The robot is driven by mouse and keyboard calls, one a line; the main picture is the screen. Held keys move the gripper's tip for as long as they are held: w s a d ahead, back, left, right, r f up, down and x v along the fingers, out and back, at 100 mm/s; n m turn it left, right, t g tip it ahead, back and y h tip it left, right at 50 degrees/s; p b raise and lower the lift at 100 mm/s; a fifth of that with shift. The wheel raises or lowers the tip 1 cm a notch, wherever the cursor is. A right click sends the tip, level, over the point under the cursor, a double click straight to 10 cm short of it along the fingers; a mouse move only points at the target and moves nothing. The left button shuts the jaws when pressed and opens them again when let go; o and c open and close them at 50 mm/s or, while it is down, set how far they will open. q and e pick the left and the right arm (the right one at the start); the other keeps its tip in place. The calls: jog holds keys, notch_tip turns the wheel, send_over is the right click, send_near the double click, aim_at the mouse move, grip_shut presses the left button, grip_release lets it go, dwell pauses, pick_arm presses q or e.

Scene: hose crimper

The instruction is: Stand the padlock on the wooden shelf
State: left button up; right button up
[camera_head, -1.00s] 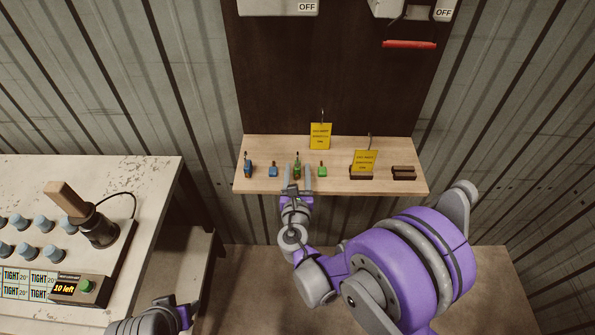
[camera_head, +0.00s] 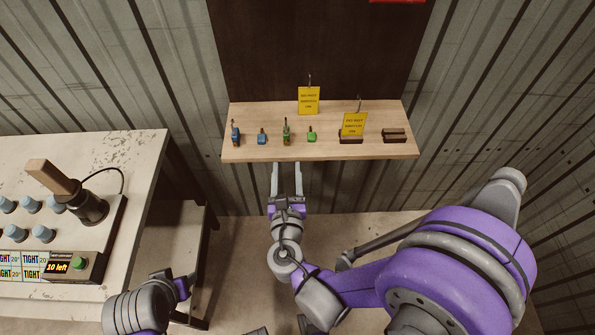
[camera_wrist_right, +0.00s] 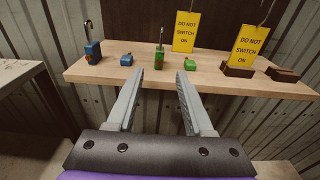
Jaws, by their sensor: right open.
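A wooden shelf (camera_head: 370,152) is fixed to the dark board. A green padlock (camera_head: 287,136) stands upright on it with its shackle up; it also shows in the right wrist view (camera_wrist_right: 159,60). A taller blue padlock (camera_head: 235,137) stands at the shelf's left end. A small blue one (camera_head: 262,138) and a small green one (camera_head: 311,134) sit lower on the shelf. My right gripper (camera_head: 287,165) is open and empty, just in front of the shelf edge, apart from the green padlock. My left gripper (camera_head: 188,286) is at the lower left; its fingers are unclear.
Two yellow "DO NOT SWITCH ON" tags (camera_head: 308,101) (camera_head: 354,124) stand on the shelf, the right one in a dark block. Another dark block (camera_head: 395,136) sits at the right end. A worn white bench (camera_head: 120,160) with a crimping device stands at the left.

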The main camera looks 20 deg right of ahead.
jog(key=s+d+f+m+g, duration=0.25)
jog(key=d+m+g, duration=0.2)
jog(key=m, duration=0.45)
jog(key=s+d+f+m+g, duration=0.2)
jog(key=s+d+m+g, duration=0.15)
jog(key=d+m, duration=0.4)
jog(key=s+a+m+g+y, duration=0.3)
jog(key=s+m, duration=0.7)
jog(key=m, duration=0.6)
jog(key=a+y, duration=0.1)
jog(key=a, duration=0.1)
jog(key=shift+s+a+f+g+y, duration=0.3)
jog(key=shift+a+y, duration=0.05)
jog(key=shift+y, duration=0.05)
